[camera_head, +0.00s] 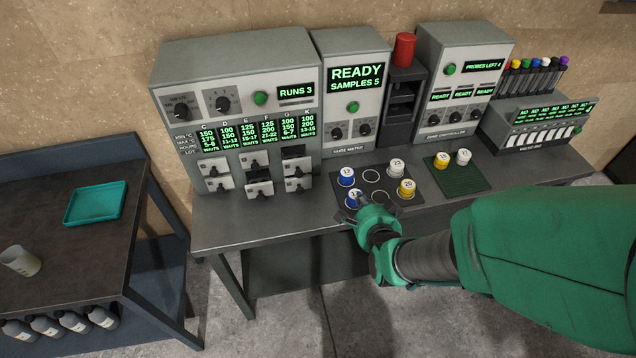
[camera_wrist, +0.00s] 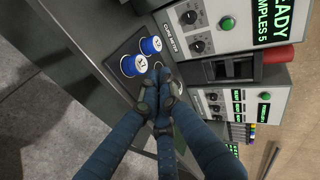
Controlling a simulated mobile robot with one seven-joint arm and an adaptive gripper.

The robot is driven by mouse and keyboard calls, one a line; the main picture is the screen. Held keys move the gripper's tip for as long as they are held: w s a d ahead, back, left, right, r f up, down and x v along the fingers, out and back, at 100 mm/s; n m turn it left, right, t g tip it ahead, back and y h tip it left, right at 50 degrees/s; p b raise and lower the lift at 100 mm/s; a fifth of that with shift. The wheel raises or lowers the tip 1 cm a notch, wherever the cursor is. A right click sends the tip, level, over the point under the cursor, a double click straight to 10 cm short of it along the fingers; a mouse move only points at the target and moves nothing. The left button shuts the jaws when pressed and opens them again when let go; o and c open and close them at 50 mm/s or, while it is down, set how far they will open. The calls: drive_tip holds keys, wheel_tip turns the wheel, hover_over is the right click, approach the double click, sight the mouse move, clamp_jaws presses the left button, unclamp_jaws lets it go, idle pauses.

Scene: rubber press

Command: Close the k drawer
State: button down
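The grey press cabinet (camera_head: 235,95) stands at the left of the bench in the head view, with columns lettered C to K. Below the columns are several small drawers with black knobs. The upper right drawer (camera_head: 297,168) juts out with a dark opening above it; the lower right drawer (camera_head: 298,185) is under it. The drawers' own letters are too small to read, so I cannot tell which is K. My gripper (camera_head: 358,203) is right of the drawers, low over the sample mat. In the wrist view its fingers (camera_wrist: 160,80) are together, with nothing seen between them.
Blue-lidded pots (camera_head: 346,176) stand on the dark mat (camera_head: 375,211) close to my gripper, also in the wrist view (camera_wrist: 133,65). White and yellow pots stand near. A green mat (camera_head: 462,180) lies right. The bench front left of my gripper (camera_head: 255,222) is clear.

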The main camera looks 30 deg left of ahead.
sight(297, 179)
drive_tip(key=s+a+f+m+y, duration=0.2)
drive_tip(key=s+a+f+y, duration=0.1)
drive_tip(key=s+a+f, duration=0.5)
drive_tip(key=shift+s+a+f, duration=0.15)
drive_tip(key=shift+s+f, duration=0.7)
drive_tip(key=shift+s, duration=0.35)
drive_tip(key=shift+w+a, duration=0.1)
drive_tip(key=x, duration=0.8)
drive_tip(key=b+x, duration=0.1)
drive_tip(key=x, duration=0.3)
drive_tip(key=shift+a+r, duration=0.2)
drive_tip(key=shift+r, duration=0.2)
drive_tip(key=shift+w+a, duration=0.5)
drive_tip(key=shift+a, duration=0.1)
